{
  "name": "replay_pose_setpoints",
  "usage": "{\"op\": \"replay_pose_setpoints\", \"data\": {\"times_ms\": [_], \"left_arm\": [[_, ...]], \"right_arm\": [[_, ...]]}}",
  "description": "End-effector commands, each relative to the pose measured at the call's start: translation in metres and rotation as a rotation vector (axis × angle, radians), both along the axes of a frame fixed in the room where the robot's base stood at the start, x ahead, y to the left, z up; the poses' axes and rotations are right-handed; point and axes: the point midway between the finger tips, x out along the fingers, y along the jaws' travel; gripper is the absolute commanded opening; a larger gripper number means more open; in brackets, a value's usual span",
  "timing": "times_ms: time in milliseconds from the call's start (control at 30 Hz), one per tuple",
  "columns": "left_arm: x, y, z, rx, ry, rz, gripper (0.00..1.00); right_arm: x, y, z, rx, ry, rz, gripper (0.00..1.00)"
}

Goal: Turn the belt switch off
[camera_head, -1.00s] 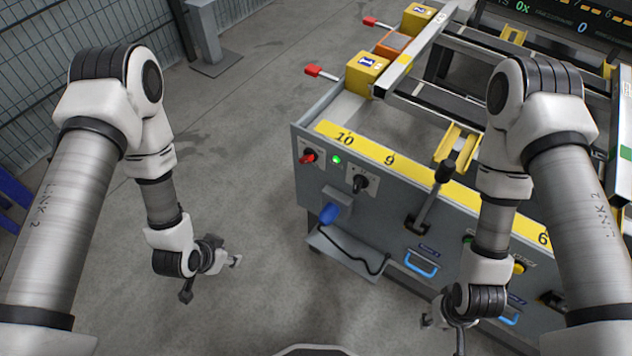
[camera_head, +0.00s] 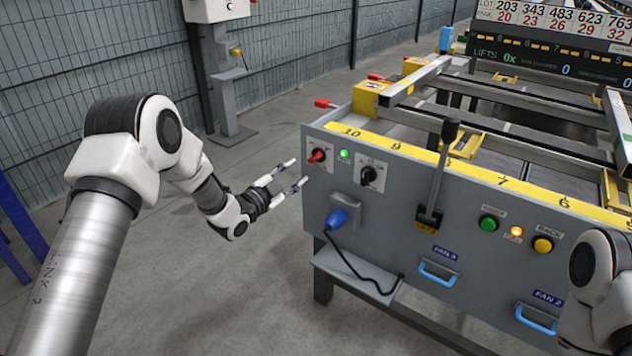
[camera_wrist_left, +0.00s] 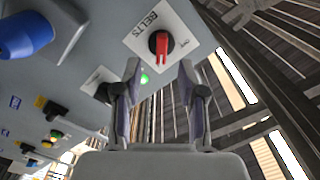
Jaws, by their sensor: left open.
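The belt switch is a red-handled rotary knob (camera_head: 317,156) on a pale plate at the left end of the grey panel. In the left wrist view the knob (camera_wrist_left: 161,48) sits on a plate lettered BELTS, just beyond my fingertips, with its red handle close to upright in that picture. My left gripper (camera_head: 297,173) is open and empty, its fingers pointing at the switch from the left, apart from it. In the wrist view the two fingers (camera_wrist_left: 160,75) stand either side of an empty gap. My right arm shows at the lower right; its gripper is out of view.
A lit green lamp (camera_head: 344,155) and a black rotary knob (camera_head: 372,175) sit right of the switch. A blue plug (camera_head: 337,218) with a black cable sticks out below. A black lever (camera_head: 440,170) stands further right. Floor left of the panel is clear.

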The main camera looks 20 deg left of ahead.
Motion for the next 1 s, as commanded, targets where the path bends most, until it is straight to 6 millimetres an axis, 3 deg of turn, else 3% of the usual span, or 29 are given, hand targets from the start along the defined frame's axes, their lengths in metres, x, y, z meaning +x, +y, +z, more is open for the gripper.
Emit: {"op": "replay_pose_setpoints", "data": {"times_ms": [400,667,700,800,1000], "left_arm": [[0.064,-0.025,0.000,0.001,0.000,-0.001,0.41],[0.069,-0.026,0.001,0.000,0.002,0.000,0.41],[0.069,-0.026,0.001,0.000,0.002,0.000,0.37],[0.069,-0.026,0.001,0.000,0.002,0.000,0.02],[0.069,-0.026,0.001,0.000,0.002,-0.001,0.00]], "right_arm": [[0.000,0.000,-0.012,0.000,0.001,-0.001,0.40],[-0.001,0.000,-0.012,0.000,0.001,-0.001,0.40],[-0.001,0.000,-0.012,0.000,0.001,-0.001,0.40],[-0.001,0.000,-0.012,0.000,0.001,-0.001,0.40],[-0.001,0.000,-0.012,0.000,0.001,-0.001,0.40]]}}
